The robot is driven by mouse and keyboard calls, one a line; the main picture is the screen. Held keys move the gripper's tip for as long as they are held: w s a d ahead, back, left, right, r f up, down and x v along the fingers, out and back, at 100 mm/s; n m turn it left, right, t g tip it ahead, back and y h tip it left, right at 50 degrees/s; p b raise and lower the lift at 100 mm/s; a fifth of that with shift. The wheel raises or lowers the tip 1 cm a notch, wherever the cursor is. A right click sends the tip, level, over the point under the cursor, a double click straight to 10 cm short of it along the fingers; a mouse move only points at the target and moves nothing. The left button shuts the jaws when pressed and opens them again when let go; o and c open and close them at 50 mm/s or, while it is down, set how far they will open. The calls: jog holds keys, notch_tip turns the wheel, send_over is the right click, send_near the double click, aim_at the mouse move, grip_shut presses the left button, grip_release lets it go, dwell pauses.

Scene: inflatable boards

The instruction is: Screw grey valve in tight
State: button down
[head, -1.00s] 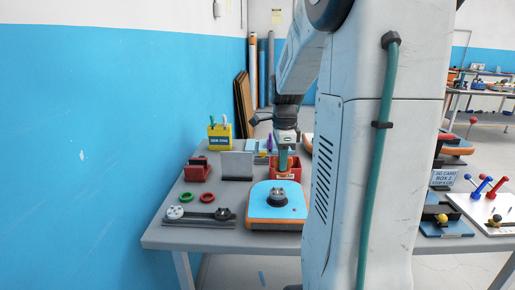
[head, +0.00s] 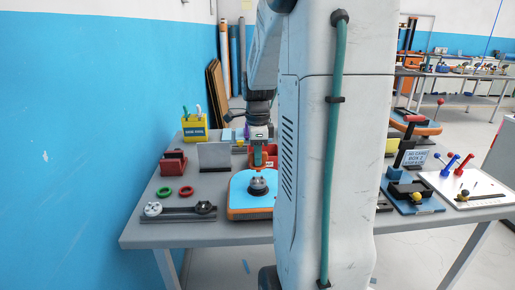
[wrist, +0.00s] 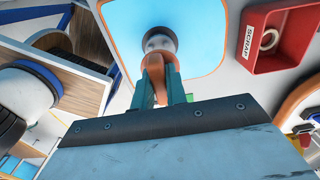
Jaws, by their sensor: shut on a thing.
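The grey valve (head: 258,185) stands on the blue top of an orange-edged inflatable board (head: 240,190) at the table's front. My gripper (head: 257,160) hangs above and behind it in the head view, pointing down. In the wrist view my gripper (wrist: 159,90) has its teal fingers shut on an orange-brown piece (wrist: 154,66). Beyond that piece is the round grey valve (wrist: 160,40), against the blue board (wrist: 190,25). I cannot tell whether the held piece touches the valve. My arm column hides the board's right part in the head view.
A red scrap bin (wrist: 252,60) stands close by. A blue wall is at left.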

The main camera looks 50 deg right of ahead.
jog(key=shift+f, duration=1.2)
jog(key=shift+f, duration=1)
dwell(0.5)
jog(key=c, duration=1.3)
grip_release()
jog(key=shift+c, duration=0.2)
jog(key=shift+r, duration=3.85)
jog(key=shift+r, duration=0.15)
jog(key=shift+f, duration=3.95)
